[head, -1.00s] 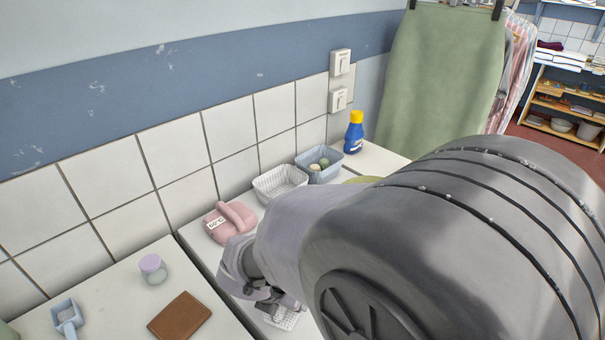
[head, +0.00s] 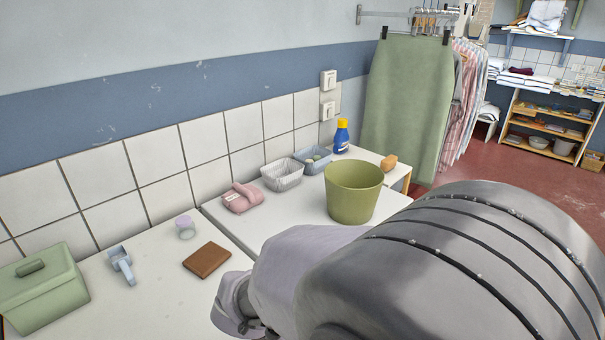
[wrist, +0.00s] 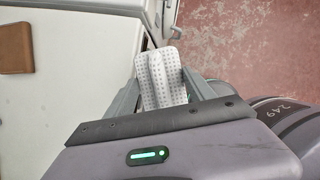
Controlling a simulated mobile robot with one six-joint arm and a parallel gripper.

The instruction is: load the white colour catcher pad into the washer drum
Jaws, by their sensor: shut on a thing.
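The white colour catcher pad (wrist: 154,66), dotted and folded with a ridge down its middle, is held between the fingers of my gripper (wrist: 163,88) in the wrist view. The pad sticks out past the fingertips, over the front edge of a white top, with red floor beyond. The washer drum's opening cannot be made out in either view.
White tops (head: 165,285) run along the tiled wall. They carry a brown wallet-like item (head: 206,260), a green lidded box (head: 42,288), a pink item (head: 242,197), two baskets, a blue bottle (head: 342,137) and a green bucket (head: 354,192). Red floor (wrist: 250,35) is open beyond the edge.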

